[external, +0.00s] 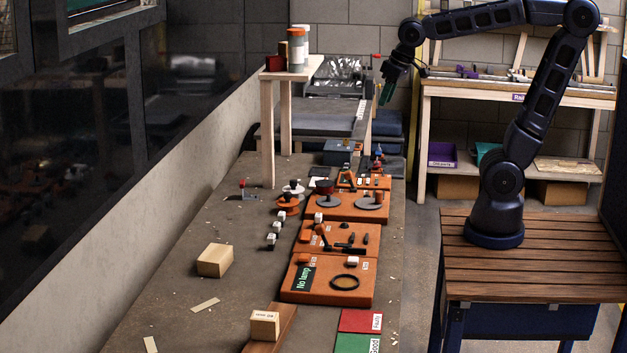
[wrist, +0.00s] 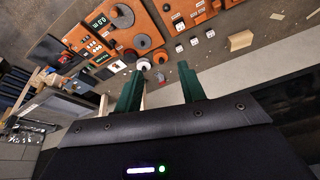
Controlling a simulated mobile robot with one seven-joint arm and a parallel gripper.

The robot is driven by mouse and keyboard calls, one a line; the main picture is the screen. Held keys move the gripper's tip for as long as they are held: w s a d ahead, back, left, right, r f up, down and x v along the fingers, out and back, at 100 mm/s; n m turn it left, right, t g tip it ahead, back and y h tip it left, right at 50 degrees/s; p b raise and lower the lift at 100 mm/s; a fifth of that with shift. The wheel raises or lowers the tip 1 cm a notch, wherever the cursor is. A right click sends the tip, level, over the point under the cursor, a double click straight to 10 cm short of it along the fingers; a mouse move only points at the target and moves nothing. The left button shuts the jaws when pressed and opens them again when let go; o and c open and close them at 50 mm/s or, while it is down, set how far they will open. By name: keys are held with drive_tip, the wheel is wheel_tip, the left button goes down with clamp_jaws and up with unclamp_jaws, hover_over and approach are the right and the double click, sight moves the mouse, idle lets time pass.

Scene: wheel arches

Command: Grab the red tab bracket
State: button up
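A small grey bracket with a red tab (external: 243,189), probably the red tab bracket, sits on the grey bench near the foot of the wooden stand. A small grey and red shape that may be the same bracket shows in the wrist view (wrist: 160,77), beyond the gap between my fingers. My gripper (external: 387,92) hangs high above the far right side of the bench, well away from the bracket. Its two green fingers are spread apart in the wrist view (wrist: 160,88), with nothing between them.
A wooden stand (external: 268,130) carrying jars rises beside the bracket. Orange fixture boards (external: 330,290) line the bench's right side. A wooden block (external: 215,260) lies nearer on the left. Bare bench surrounds the bracket's left side, with a wall beyond.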

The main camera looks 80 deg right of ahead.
drive_tip(key=w+d+m+g, duration=0.1)
drive_tip(key=w+d+m, duration=0.1)
drive_tip(key=w, duration=0.6)
drive_tip(key=w+d+m, duration=0.2)
drive_tip(key=w, duration=0.5)
drive_tip(key=m+g+h, duration=0.2)
drive_tip(key=m+h, duration=0.1)
drive_tip(key=m, duration=0.6)
hover_over(242, 181)
drive_tip(key=a, duration=0.3)
drive_tip(key=f, duration=2.9)
drive_tip(key=shift+s+d, duration=0.15)
drive_tip(key=shift+s, duration=0.1)
drive_tip(key=shift+w+d+f, duration=0.15)
drive_tip(key=shift+w+f, duration=0.1)
drive_tip(key=shift+f, duration=0.25)
drive_tip(key=x, duration=0.5)
drive_tip(key=shift+s+f, duration=0.1)
drive_tip(key=shift+f, duration=0.15)
drive_tip(key=shift+s+a+x, duration=0.1)
drive_tip(key=shift+s+x, duration=0.05)
drive_tip(key=shift+x, duration=1.15)
drive_tip(key=shift+s+a+x, duration=0.15)
drive_tip(key=shift+s+x, duration=0.05)
drive_tip(key=shift+x, duration=1.1)
